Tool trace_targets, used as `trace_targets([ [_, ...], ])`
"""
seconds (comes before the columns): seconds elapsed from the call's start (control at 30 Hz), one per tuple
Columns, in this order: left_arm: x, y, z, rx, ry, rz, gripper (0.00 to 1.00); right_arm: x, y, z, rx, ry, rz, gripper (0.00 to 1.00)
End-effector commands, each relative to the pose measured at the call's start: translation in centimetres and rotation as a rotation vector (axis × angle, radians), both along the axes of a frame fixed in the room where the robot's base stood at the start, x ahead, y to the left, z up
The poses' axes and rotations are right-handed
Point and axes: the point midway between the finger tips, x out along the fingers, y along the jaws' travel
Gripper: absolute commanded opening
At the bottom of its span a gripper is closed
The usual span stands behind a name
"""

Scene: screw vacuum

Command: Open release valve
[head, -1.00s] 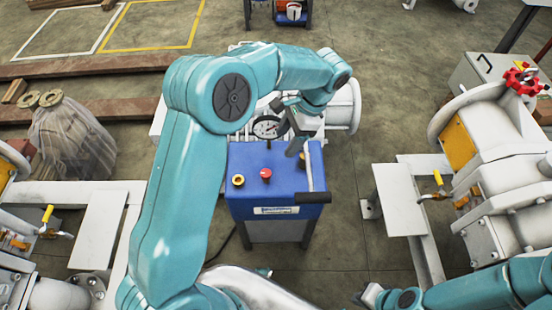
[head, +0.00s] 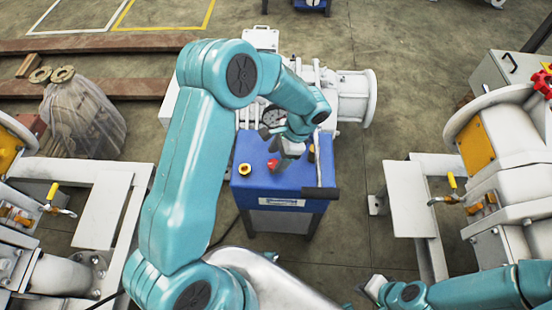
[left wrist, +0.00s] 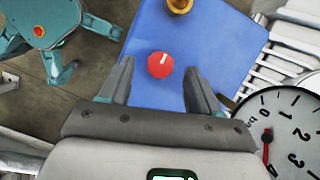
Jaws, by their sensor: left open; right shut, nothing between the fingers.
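A red knob (head: 272,165) with a white mark sits on top of the blue pump box (head: 262,190). In the left wrist view the red knob (left wrist: 161,65) shows ahead of my left gripper (left wrist: 157,78), centred between its two spread fingers. My left gripper (head: 281,160) is open and empty, just above the box beside the red knob in the head view; its fingers are apart from the knob. My right gripper (head: 370,287) is shut and empty, low at the bottom right, away from the box. Which control is the release valve is not labelled legibly.
A brass-yellow knob (head: 244,169) is left of the red one. A pressure gauge (left wrist: 290,132) stands at the box's back. A lever with a black handle (head: 320,193) rises at its right front. White pipe units stand on both sides (head: 500,150), with floor between.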

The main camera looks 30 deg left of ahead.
Motion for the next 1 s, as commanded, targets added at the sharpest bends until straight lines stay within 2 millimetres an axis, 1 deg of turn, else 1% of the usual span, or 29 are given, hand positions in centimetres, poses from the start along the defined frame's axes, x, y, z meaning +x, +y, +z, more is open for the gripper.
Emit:
trace_targets([
  [0.03, -0.2, 0.2, -0.7, 0.0, 0.003, 0.001, 0.63, 0.0, 0.0, -0.1, 0.0, 0.0, 0.0, 0.0],
  [0.1, -0.3, 0.3, -1.3, 0.0, 0.001, 0.0, 0.63, 0.0, 0.0, -0.1, 0.0, 0.0, 0.0, 0.0],
  [0.2, -0.3, 0.5, -1.8, 0.0, 0.0, 0.001, 0.63, 0.0, 0.0, -0.1, 0.0, 0.0, 0.0, 0.0],
  [0.47, -0.3, 0.5, -1.9, 0.0, 0.0, 0.001, 0.63, 0.0, 0.0, -0.1, 0.0, 0.0, 0.0, 0.0],
  [0.5, -0.3, 0.5, -1.9, 0.0, 0.0, 0.001, 0.56, 0.0, 0.0, -0.1, 0.0, 0.0, 0.0, 0.0],
  [0.57, -0.3, 0.5, -1.9, 0.0, 0.0, 0.0, 0.36, 0.0, 0.0, -0.1, 0.0, 0.0, 0.0, 0.0],
  [0.6, -0.3, 0.5, -1.9, 0.0, 0.0, 0.0, 0.23, 0.0, 0.0, -0.1, 0.0, 0.0, 0.0, 0.0],
  [0.63, -0.3, 0.5, -1.9, 0.0, 0.0, 0.0, 0.14, 0.0, 0.0, -0.1, 0.0, 0.0, 0.0, 0.0],
  [0.67, -0.3, 0.5, -1.9, 0.0, 0.0, 0.0, 0.06, 0.0, 0.0, -0.1, 0.0, 0.0, 0.0, 0.0],
  [1.0, -0.2, 0.5, -1.9, -0.001, 0.001, 0.039, 0.07, 0.0, 0.0, -0.3, 0.0, 0.0, 0.0, 0.0],
])
